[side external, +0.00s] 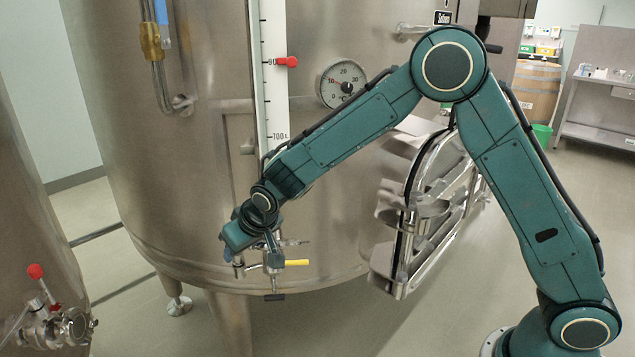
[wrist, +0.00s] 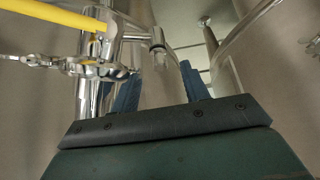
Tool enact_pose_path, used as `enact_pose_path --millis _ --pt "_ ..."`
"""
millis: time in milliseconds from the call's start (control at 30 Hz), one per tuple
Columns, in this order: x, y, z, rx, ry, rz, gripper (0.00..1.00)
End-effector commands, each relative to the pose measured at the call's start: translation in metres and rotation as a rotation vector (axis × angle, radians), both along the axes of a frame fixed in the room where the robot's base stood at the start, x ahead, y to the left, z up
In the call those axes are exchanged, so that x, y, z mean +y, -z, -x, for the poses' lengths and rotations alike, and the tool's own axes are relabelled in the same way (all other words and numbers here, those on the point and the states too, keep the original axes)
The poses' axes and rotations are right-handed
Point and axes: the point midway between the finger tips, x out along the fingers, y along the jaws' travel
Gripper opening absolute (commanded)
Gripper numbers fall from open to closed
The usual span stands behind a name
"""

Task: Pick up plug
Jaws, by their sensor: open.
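A small steel cylindrical piece, which looks like the plug (wrist: 159,57), shows just beyond and between my fingertips in the wrist view. In the side view a small steel piece (side external: 238,268) hangs below my gripper, left of the valve; I cannot tell for sure that it is the plug. My gripper (side external: 251,254) points down beside the tap fittings low on the vat. In the wrist view my gripper (wrist: 157,76) is open, its two blue fingers apart with nothing clearly held. The steel valve (side external: 274,260) has a yellow handle (side external: 297,262), also in the wrist view (wrist: 55,15).
The large steel vat (side external: 200,200) stands close behind my gripper. A clamp (wrist: 45,62) and pipes crowd the left of the wrist view. The open steel hatch (side external: 425,215) is to the right. Another vat with a red-knobbed valve (side external: 55,315) stands at lower left.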

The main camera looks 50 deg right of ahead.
Motion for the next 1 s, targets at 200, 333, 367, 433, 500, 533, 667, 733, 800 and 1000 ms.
enact_pose_path --millis 200,333,367,433,500,533,667,733,800,1000 --pt "-0.001 0.017 -0.011 0.001 0.001 0.001 0.45" --pt "0.0 0.02 -0.013 0.0 0.001 0.001 0.45" --pt "0.0 0.02 -0.013 0.0 0.001 0.001 0.45" --pt "0.0 0.02 -0.013 -0.001 0.001 0.001 0.45" --pt "0.0 0.02 -0.013 -0.001 0.001 0.001 0.45" --pt "0.0 0.02 -0.013 0.0 0.0 0.001 0.45" --pt "0.0 0.02 -0.013 0.0 0.0 0.001 0.45" --pt "0.0 0.02 -0.013 0.0 0.0 0.001 0.45" --pt "0.0 0.02 -0.013 0.0 0.0 0.001 0.45" --pt "0.0 0.02 -0.013 0.0 0.0 0.001 0.08"
